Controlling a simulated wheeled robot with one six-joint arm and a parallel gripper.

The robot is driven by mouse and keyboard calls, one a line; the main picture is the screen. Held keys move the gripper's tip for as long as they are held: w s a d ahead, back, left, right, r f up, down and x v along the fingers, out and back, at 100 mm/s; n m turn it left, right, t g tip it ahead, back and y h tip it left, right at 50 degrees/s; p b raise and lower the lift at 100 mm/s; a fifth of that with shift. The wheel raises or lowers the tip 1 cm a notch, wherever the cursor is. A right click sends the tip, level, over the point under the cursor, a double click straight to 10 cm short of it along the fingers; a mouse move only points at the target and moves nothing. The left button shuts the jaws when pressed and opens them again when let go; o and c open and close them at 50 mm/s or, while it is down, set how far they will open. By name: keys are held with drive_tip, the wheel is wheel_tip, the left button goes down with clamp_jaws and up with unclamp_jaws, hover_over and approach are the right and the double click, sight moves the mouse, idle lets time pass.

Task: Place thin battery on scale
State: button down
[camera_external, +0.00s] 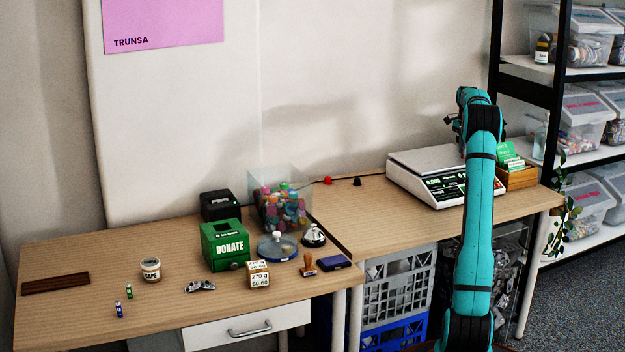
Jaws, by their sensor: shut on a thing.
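The scale (421,165) stands on the right table, with a pale flat plate and a dark front panel with lit digits. My gripper (457,126) is above the right part of the scale, largely covered by my arm. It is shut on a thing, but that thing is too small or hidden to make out. Two small upright batteries stand on the left table: a green and white one (129,291) and a blue and white one (118,310). I cannot tell whether either is the thin battery. The visible part of the scale's plate looks empty.
A wooden box with green cards (517,178) stands right of the scale, close to my arm. A clear bin of colourful items (281,207), a green donate box (225,246) and a caps jar (151,270) are on the left table. The table left of the scale is mostly clear.

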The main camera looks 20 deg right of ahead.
drive_tip(key=c, duration=1.5)
unclamp_jaws()
drive_tip(key=shift+f, duration=0.1)
wheel_tip(320, 180, up, 12)
drive_tip(key=shift+r, duration=0.1)
